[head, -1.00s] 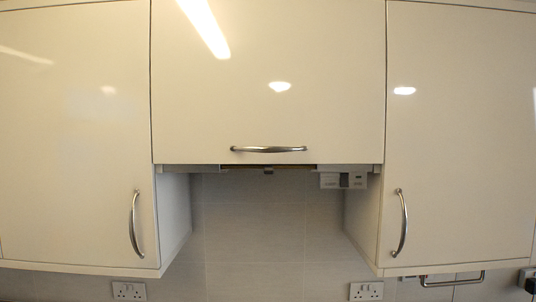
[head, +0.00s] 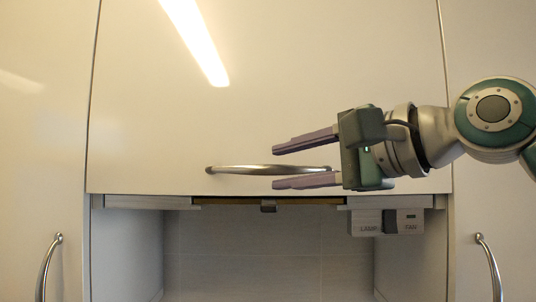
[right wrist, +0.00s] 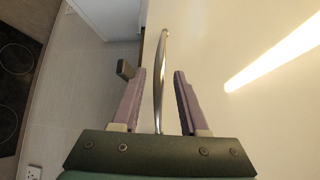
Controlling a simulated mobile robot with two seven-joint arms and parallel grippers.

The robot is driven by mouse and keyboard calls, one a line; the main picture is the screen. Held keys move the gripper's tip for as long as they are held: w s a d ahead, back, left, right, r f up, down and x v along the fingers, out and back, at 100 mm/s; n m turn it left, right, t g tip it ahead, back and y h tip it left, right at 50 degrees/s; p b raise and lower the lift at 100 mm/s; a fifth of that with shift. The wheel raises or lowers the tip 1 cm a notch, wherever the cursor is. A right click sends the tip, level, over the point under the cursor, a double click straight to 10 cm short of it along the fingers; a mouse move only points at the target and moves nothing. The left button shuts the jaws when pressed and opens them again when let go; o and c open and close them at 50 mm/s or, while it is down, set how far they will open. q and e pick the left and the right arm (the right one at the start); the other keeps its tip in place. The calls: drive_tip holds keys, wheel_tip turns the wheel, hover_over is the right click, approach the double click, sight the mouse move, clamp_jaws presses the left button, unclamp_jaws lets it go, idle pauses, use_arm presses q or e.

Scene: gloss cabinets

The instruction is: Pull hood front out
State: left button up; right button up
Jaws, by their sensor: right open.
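The hood front (head: 260,100) is a glossy cream panel, flush between the neighbouring doors. Its bowed metal handle (head: 250,169) runs level near the bottom edge. My right gripper (head: 275,167) comes in from the right in the head view, open, with one finger above the handle and one below. The right wrist view shows the handle (right wrist: 162,75) running between the two spread fingers (right wrist: 159,75), apart from both. The handle's right end is partly hidden near the gripper in the head view. My left gripper is not in view.
Under the panel are a hood strip with a small dark catch (head: 268,207) and a LAMP/FAN switch box (head: 386,222). Side doors carry upright handles (head: 48,268) and (head: 490,266). The wrist view shows a dark hob (right wrist: 15,80) below.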

sight(273, 169)
drive_tip(key=p+x, duration=0.1)
drive_tip(key=x, duration=0.2)
drive_tip(key=shift+w+a, duration=0.15)
drive_tip(key=shift+w, duration=0.05)
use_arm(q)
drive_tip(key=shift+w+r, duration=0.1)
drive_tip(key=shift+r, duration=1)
use_arm(e)
drive_tip(key=shift+w+a+f, duration=0.15)
drive_tip(key=shift+w+a, duration=0.15)
clamp_jaws()
